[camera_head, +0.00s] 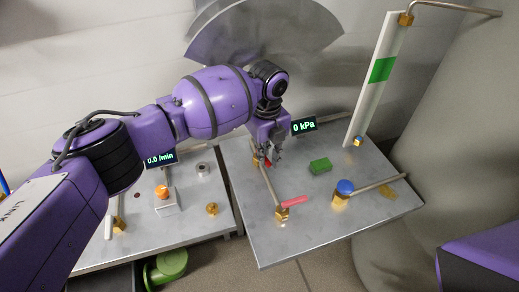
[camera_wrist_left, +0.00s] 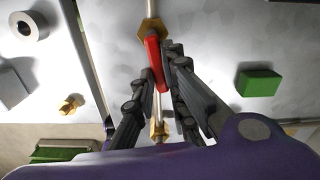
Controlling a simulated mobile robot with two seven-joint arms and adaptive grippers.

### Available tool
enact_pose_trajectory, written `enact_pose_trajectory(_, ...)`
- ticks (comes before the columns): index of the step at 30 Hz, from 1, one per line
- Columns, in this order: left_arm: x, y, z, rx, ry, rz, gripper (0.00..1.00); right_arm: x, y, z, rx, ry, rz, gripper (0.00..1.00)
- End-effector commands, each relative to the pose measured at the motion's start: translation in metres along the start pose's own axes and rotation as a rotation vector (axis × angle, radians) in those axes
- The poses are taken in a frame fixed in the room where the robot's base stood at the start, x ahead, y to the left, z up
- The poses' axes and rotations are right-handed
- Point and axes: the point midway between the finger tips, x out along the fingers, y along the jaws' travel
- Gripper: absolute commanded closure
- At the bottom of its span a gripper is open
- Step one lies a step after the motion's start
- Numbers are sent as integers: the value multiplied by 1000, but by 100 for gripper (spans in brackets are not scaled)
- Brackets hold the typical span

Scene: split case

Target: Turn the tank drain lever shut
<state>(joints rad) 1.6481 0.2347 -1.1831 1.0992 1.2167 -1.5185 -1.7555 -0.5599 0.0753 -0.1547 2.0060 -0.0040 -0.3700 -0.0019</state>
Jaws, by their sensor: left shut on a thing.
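My left gripper (camera_head: 267,160) reaches down over the back left of the right-hand steel table. In the left wrist view its fingers (camera_wrist_left: 160,73) are shut on a red lever (camera_wrist_left: 153,50), one finger on each side. This lever lies nearly in line with the pipe, slightly tilted, beside a brass fitting (camera_wrist_left: 151,29). In the head view the fingers mostly hide it. A second red lever (camera_head: 294,201) sits on a brass valve (camera_head: 282,213) near the table's front, turned across its pipe. No label shows which one is the tank drain. My right gripper is out of view.
A green block (camera_head: 320,166) lies right of the gripper. A blue-knobbed valve (camera_head: 345,187) and a tall white gauge (camera_head: 373,80) with a green band stand further right. A "0 kPa" display (camera_head: 304,126) is close behind the gripper. The left table (camera_head: 190,228) holds an orange button (camera_head: 162,191).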

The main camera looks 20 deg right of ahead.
Motion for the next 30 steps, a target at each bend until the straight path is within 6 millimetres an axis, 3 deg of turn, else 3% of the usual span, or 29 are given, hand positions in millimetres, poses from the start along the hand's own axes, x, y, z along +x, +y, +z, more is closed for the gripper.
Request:
enact_pose_trajectory(15,-2,-17,3,-403,1,-1,100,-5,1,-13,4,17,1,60)
enact_pose_trajectory(30,-1,-30,12,-777,-1,0,100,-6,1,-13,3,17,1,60)
